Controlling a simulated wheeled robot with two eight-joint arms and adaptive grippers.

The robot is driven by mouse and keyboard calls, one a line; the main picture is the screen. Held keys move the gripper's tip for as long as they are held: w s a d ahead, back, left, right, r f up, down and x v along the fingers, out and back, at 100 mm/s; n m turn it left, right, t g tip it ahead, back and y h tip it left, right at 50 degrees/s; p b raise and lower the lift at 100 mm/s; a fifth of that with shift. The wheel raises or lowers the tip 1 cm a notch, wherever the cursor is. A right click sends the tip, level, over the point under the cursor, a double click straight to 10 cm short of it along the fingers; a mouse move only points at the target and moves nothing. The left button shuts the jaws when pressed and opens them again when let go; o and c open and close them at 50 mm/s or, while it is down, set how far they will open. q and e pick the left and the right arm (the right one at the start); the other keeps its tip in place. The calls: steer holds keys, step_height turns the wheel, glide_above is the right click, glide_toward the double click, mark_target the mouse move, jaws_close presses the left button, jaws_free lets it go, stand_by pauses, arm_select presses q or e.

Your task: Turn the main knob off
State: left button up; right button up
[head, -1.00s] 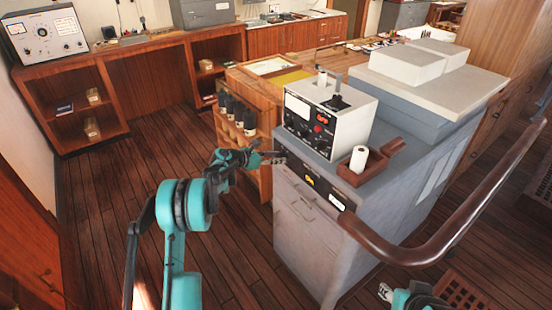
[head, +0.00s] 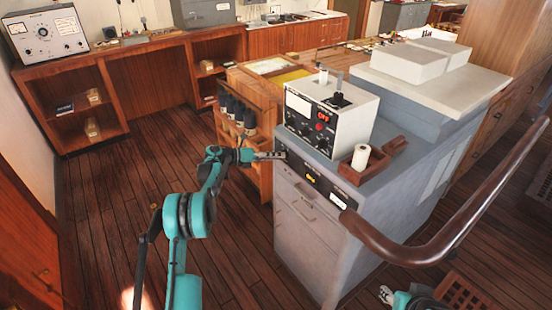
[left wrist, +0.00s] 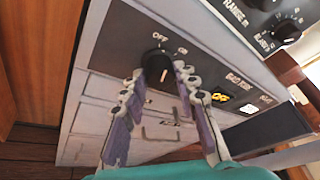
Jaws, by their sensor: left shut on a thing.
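The main knob (left wrist: 157,62) is a round black knob on a dark panel, with OFF at its upper left and ON at its upper right. My left gripper (left wrist: 157,74) has one finger on each side of it and is shut on it in the left wrist view. In the head view the left gripper (head: 274,155) reaches the left end of the panel (head: 312,176) and hides the knob. My right gripper (head: 387,295) is low at the bottom edge, too small to judge.
A brown handrail (head: 450,220) curves around the front right. The floor at left is clear.

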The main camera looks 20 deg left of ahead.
arm_select(q)
steer(key=shift+f+n+h+b, duration=0.1)
steer(key=shift+n+h+b, duration=0.2)
steer(key=shift+n+h, duration=0.35)
steer(key=shift+n, duration=0.25)
steer(key=o, duration=1.1)
steer(key=shift+o, duration=0.2)
steer(key=v, duration=1.2)
